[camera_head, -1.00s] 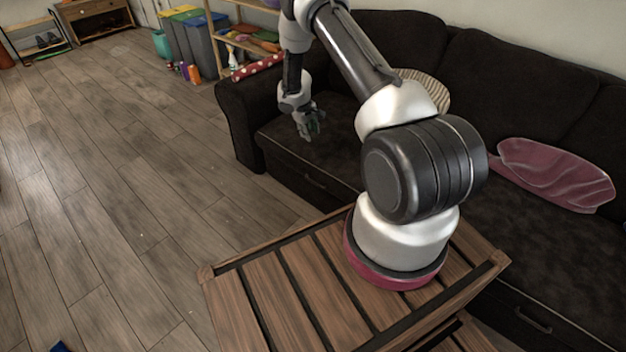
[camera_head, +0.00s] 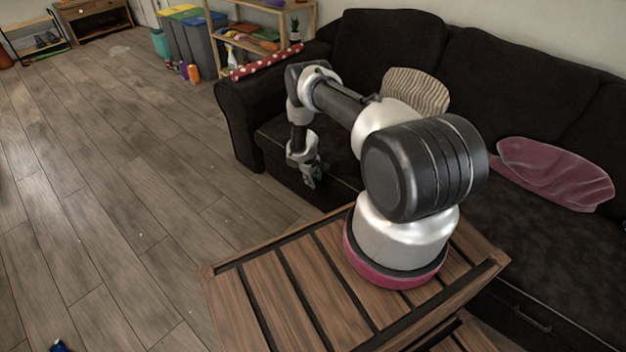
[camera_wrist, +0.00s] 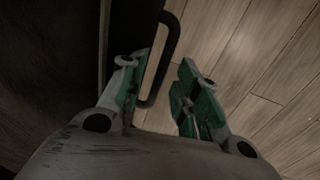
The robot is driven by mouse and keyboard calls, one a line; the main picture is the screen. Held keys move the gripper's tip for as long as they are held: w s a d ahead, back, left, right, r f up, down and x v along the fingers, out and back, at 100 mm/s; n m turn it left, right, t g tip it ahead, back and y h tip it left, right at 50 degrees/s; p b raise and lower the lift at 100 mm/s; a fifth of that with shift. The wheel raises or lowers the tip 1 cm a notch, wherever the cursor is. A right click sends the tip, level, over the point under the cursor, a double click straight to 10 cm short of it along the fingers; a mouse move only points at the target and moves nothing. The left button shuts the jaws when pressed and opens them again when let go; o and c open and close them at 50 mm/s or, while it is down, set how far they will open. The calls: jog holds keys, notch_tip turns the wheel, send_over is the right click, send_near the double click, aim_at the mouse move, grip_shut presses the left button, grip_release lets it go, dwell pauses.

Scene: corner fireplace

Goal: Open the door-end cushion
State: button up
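The dark sofa (camera_head: 480,60) has a drawer front below its door-end seat cushion (camera_head: 270,130), at the sofa's left end. My gripper (camera_head: 312,180) points down in front of that drawer front. In the wrist view my gripper (camera_wrist: 160,85) is open, with green-padded fingers apart. A black bar handle (camera_wrist: 168,55) shows between and beyond the fingers, its lower end closer to the left finger. I cannot tell whether a finger touches it. In the head view this handle is hidden behind my gripper.
A slatted wooden table (camera_head: 270,290) stands under my arm. A second drawer handle (camera_head: 532,320) is at the sofa's right. A striped pillow (camera_head: 420,88) and a pink pillow (camera_head: 555,175) lie on the sofa.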

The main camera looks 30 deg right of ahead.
grip_shut()
